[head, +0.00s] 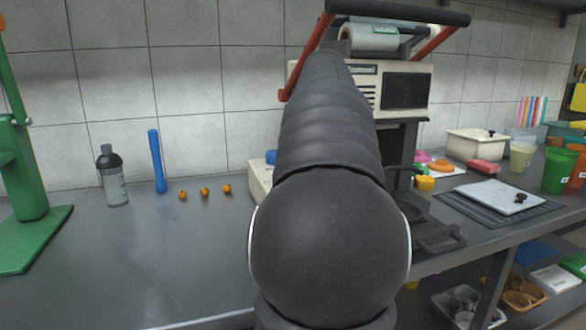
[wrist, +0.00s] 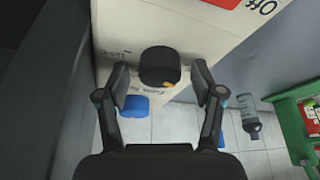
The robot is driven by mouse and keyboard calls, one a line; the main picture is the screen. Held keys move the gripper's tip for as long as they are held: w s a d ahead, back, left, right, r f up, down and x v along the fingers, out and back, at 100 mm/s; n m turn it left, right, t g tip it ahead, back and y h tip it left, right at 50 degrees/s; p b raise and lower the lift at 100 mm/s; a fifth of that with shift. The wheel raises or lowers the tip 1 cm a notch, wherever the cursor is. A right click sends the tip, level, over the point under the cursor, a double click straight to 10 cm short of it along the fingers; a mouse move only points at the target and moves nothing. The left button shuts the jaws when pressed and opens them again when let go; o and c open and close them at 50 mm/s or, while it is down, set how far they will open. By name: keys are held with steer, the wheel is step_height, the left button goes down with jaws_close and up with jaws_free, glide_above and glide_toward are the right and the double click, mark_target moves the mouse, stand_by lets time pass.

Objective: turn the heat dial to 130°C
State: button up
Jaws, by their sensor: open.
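In the wrist view, a round black dial (wrist: 159,62) sits on the cream front of the sealing machine (wrist: 195,25). A small yellow-orange mark shows at the dial's lower edge, a little right of its middle. Small dark lettering is printed left of and below the dial, too blurred to read. My gripper (wrist: 160,84) is open, with one finger on each side of the dial and gaps between. I cannot tell how close the fingertips are to the panel. In the head view, the cream machine (head: 407,67) stands behind my arm, which hides the dial and gripper.
A red patch with "Off" lettering (wrist: 227,2) is near the dial. A bottle (head: 113,178), a blue stick (head: 157,162) and several small orange items (head: 204,191) stand left on the counter (head: 130,265). A green press (head: 25,170) is far left. A dark mat (head: 533,209) lies right.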

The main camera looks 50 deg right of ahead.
steer(key=shift+s+r, duration=0.2)
steer(key=shift+r, duration=0.35)
steer(key=v, duration=0.4)
steer(key=shift+s+f, duration=0.1)
steer(key=shift+s, duration=0.3)
steer(key=s+a, duration=0.1)
steer(key=s, duration=1)
steer(key=shift+a, duration=0.15)
